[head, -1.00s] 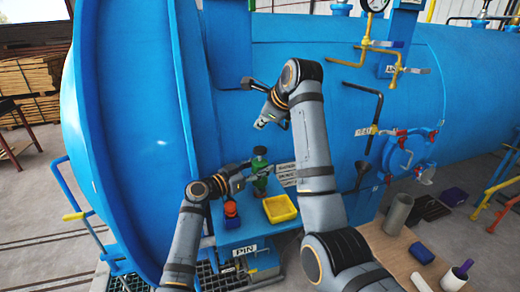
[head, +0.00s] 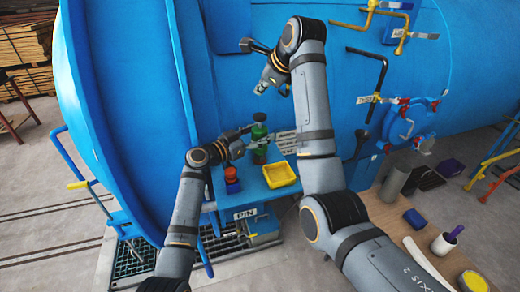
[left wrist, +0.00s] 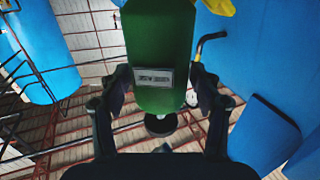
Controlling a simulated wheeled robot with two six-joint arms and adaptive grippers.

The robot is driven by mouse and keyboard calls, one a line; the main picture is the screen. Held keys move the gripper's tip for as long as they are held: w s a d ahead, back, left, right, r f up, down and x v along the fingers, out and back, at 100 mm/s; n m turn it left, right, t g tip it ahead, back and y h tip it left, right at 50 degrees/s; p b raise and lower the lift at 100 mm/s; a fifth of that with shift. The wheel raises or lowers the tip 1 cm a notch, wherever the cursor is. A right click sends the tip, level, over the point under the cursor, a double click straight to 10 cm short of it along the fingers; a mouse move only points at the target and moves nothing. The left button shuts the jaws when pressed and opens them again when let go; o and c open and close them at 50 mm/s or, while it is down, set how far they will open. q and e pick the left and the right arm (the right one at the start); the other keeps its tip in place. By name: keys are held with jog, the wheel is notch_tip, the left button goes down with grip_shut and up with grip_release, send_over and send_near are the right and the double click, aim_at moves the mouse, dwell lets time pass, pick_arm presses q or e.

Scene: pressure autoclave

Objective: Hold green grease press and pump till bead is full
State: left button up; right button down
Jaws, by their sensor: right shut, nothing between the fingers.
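The green grease press (head: 260,134) stands upright at the blue shelf by the vessel, with a dark top. In the left wrist view its green body (left wrist: 160,40) fills the space between my left gripper's dark fingers (left wrist: 162,88), one on each side. The fingertips reach its sides, but whether they clamp it is unclear. In the head view my left gripper (head: 246,138) is at the press's left side. My right gripper (head: 272,80) is shut and empty, above the press in front of the blue vessel. No bead is discernible.
A yellow tray (head: 279,176) is right of the press on the shelf. A red knob on a blue block (head: 231,178) is to its left. The vessel wall (head: 220,85) stands close behind. A wooden table (head: 392,222) at right holds a grey cylinder (head: 393,180) and other items.

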pick_arm(q)
jog(key=shift+o, duration=0.5)
jog(key=shift+s+a+f, duration=0.1)
jog(key=shift+s+a, duration=0.1)
jog(key=shift+a, duration=0.1)
jog(key=v, duration=1.1)
jog(key=shift+s, duration=0.2)
jog(key=shift+a, duration=0.1)
